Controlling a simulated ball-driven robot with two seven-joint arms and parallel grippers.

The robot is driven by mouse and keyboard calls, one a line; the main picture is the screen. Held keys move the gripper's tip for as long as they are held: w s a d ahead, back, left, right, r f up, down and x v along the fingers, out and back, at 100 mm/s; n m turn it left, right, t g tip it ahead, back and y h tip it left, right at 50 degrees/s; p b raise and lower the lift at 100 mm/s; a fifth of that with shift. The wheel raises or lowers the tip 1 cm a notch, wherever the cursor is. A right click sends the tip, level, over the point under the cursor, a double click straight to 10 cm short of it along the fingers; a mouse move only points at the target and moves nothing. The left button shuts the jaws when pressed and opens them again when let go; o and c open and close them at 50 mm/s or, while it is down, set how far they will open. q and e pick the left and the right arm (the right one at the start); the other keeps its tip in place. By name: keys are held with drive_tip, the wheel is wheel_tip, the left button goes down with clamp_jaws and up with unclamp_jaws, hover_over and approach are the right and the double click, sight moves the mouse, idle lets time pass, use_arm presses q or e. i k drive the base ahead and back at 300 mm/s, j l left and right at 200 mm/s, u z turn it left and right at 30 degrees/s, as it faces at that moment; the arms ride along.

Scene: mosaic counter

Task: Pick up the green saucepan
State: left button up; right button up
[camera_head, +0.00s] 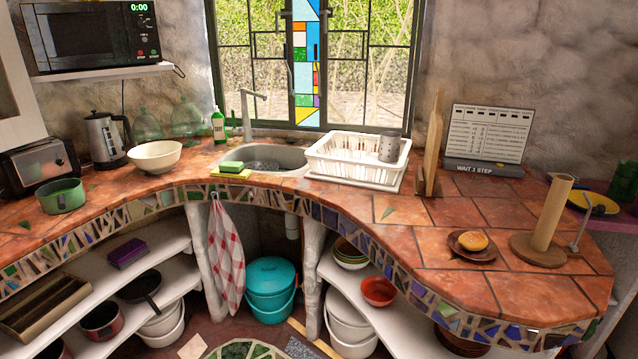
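The green saucepan (62,197) stands upright on the tiled counter at the left, near the counter's front edge. It looks empty, and I cannot clearly make out its handle. Neither of my grippers shows in the head view.
A toaster (36,163) and kettle (105,138) stand behind the saucepan, with a cream bowl (155,156) to its right. A microwave (95,35) hangs on a shelf above. The dish rack (357,158) sits beside the sink (268,158). Counter between saucepan and bowl is clear.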

sight(65, 195)
drive_tip(key=i+l+u, duration=0.3)
drive_tip(key=i, duration=0.15)
drive_tip(key=i+l+u, duration=0.2)
drive_tip(key=i+u, duration=0.15)
drive_tip(key=i+j, duration=0.25)
drive_tip(key=i+j+z, duration=0.1)
drive_tip(key=j, duration=0.4)
drive_tip(key=i+j, duration=0.35)
drive_tip(key=i+j+z, duration=0.1)
drive_tip(key=j, duration=0.3)
drive_tip(key=i, duration=0.1)
